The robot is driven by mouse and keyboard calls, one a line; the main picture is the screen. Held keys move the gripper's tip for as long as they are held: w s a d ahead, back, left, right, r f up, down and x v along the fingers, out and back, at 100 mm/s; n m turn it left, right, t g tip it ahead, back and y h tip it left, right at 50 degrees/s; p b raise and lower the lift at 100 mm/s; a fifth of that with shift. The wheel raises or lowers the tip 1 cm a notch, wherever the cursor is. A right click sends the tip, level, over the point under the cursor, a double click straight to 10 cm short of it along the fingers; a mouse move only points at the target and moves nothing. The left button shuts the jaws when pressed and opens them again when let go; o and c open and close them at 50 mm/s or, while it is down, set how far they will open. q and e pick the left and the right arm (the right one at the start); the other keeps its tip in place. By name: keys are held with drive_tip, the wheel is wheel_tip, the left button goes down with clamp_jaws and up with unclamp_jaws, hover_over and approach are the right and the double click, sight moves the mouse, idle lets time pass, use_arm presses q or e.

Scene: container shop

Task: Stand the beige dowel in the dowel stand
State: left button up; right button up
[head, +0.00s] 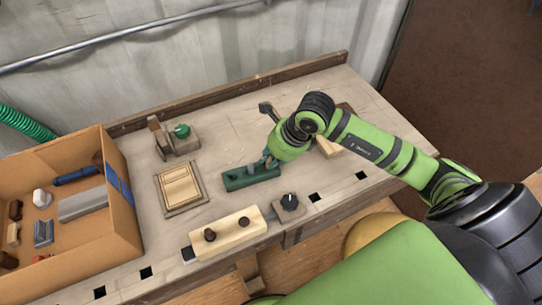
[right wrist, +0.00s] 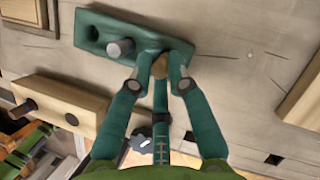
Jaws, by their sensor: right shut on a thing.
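The dowel stand is a green block (head: 240,181) on the workbench, and it also shows at the top of the right wrist view (right wrist: 105,28). A grey dowel (right wrist: 120,47) stands upright in it, and an open hole (right wrist: 92,33) shows to its left. My right gripper (head: 267,157) is over the stand's right end, its green fingers (right wrist: 161,58) shut on the beige dowel (right wrist: 159,69). Only a short end of the dowel shows between the fingers. Its lower end is hidden, so I cannot tell whether it sits in a hole. My left gripper is not in view.
A cardboard box (head: 125,190) with several tools stands at the left. A wooden tray (head: 171,210), a plane with a green knob (head: 181,131) and a wooden clamp block (head: 225,236) lie around the stand. A hammer (head: 266,107) and wood piece (head: 328,148) lie near my right arm.

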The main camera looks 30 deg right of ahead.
drive_tip(key=shift+f, duration=0.15)
drive_tip(key=o, duration=0.8)
wheel_tip(320, 180, up, 7)
drive_tip(key=p, duration=0.4)
idle(0.4)
idle(0.4)
